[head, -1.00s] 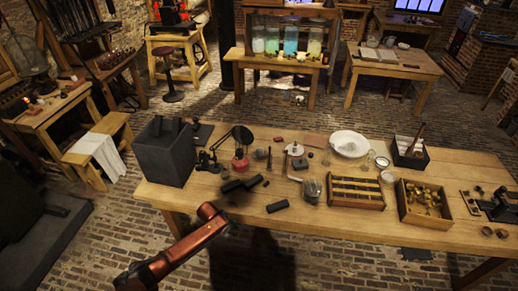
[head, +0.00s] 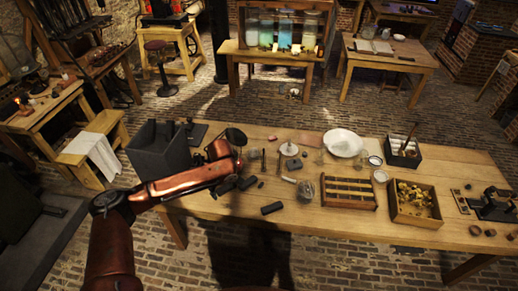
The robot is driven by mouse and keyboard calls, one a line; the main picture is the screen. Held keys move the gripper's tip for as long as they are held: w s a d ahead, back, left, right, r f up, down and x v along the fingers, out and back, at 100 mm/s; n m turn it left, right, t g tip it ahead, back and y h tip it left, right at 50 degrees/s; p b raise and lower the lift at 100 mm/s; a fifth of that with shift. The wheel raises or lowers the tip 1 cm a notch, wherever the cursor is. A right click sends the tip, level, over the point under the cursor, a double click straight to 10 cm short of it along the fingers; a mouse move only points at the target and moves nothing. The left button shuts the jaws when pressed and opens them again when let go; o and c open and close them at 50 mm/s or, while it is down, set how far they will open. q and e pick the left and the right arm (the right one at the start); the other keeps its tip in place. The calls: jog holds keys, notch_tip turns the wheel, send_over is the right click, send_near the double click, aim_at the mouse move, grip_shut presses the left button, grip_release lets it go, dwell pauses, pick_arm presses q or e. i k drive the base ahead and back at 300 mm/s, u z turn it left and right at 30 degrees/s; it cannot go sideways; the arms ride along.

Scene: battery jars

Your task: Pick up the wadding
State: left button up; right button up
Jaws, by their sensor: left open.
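A round white mass (head: 343,143) lies at the back middle of the wooden table. It looks like the wadding or a pale dish holding it; I cannot tell which at this size. My left arm reaches in from the left over the table's front left part. My left gripper (head: 236,172) is at its end, open, among dark small items and well to the left of the white mass, not touching it. The fingers are small and dark against the clutter. My right gripper is not in view.
A grey box (head: 158,150) stands on the table's left, by my forearm. Toward the right are a slatted wooden tray (head: 349,205), a wooden box of brass pieces (head: 416,222) and a black box (head: 403,160). The front edge is mostly clear.

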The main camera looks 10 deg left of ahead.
aim_at(254, 152)
jog(key=u, duration=0.05)
jog(key=i, duration=1.8)
